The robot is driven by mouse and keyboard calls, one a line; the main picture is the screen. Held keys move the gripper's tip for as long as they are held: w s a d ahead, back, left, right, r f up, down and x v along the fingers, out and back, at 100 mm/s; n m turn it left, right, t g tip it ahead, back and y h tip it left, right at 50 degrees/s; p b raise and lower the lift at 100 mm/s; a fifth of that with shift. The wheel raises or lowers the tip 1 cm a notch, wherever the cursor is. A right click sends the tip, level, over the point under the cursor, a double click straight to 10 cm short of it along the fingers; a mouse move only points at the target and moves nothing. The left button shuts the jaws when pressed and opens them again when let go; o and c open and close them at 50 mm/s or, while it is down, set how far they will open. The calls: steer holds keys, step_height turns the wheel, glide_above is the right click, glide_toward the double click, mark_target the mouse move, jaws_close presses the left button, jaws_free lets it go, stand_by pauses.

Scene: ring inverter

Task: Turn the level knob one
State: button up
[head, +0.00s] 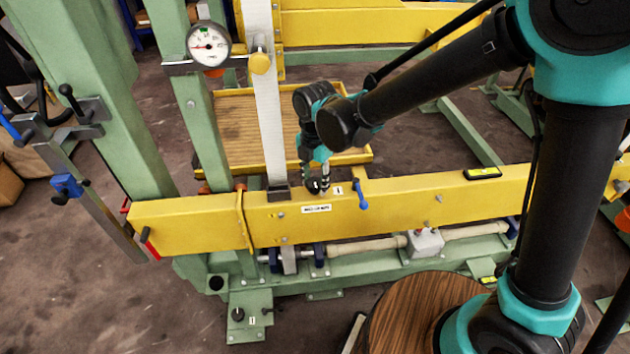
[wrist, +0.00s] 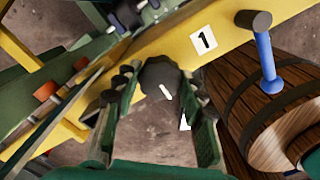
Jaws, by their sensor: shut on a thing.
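The level knob (wrist: 158,78) is dark, round and has a white pointer mark. It sits on the yellow beam (head: 420,205), beside a white label reading 1 (wrist: 204,40), which also shows in the head view (head: 338,190). My gripper (wrist: 160,98) has one finger on each side of the knob and is shut on it. In the head view my gripper (head: 318,187) reaches down to the beam's top from behind, and its fingers hide most of the knob there.
A blue lever (head: 361,195) stands close right of the knob, also visible in the wrist view (wrist: 266,60). A spirit level (head: 482,173) lies farther right on the beam. A dial gauge (head: 208,45) is at upper left. Another dark knob (head: 238,314) sits on the green foot below.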

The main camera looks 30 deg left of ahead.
mark_target(315, 181)
stand_by(0.3)
steer(key=o, duration=1.2)
steer(key=shift+c, duration=0.2)
step_height(315, 181, up, 12)
